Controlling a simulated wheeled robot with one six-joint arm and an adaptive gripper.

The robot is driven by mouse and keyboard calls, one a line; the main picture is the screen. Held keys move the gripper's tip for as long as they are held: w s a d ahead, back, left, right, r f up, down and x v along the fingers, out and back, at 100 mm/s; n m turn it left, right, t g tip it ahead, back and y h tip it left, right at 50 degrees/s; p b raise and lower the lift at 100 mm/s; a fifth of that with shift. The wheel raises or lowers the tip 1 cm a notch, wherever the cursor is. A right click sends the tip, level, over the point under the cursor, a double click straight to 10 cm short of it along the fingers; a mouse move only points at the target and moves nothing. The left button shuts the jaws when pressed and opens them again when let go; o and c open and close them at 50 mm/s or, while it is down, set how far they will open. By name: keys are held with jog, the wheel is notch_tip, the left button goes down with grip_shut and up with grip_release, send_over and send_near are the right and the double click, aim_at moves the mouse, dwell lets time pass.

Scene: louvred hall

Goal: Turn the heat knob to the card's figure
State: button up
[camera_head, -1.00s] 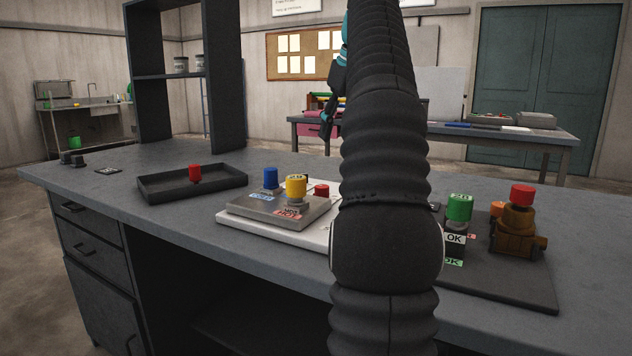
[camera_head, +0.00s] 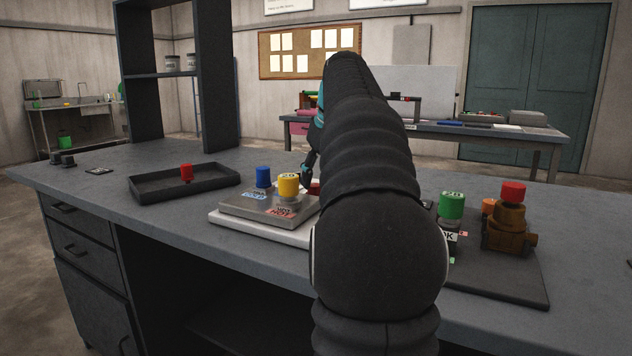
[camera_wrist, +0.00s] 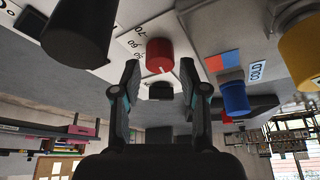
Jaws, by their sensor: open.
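The red knob (camera_wrist: 159,53) with a printed scale beside it, apparently the heat knob, is in the wrist view. Figures such as 70, 60 and 50 show on the white plate (camera_wrist: 137,70). In the head view, only a bit of this red knob (camera_head: 314,188) shows beside my arm. My gripper (camera_wrist: 159,75) is open, its fingers on either side of the knob's line in the picture, with no clear contact. In the head view, the gripper (camera_head: 308,170) is a small dark shape behind the knobs. I cannot read a figure card.
A blue knob (camera_head: 263,177) and a yellow knob (camera_head: 288,185) stand on a grey block with COLD and HOT labels. A green knob (camera_head: 451,206) and a brown valve with a red cap (camera_head: 513,192) stand at right. A black tray (camera_head: 150,188) holds a red piece.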

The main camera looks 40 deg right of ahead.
jog(key=shift+x, duration=0.85)
grip_shut()
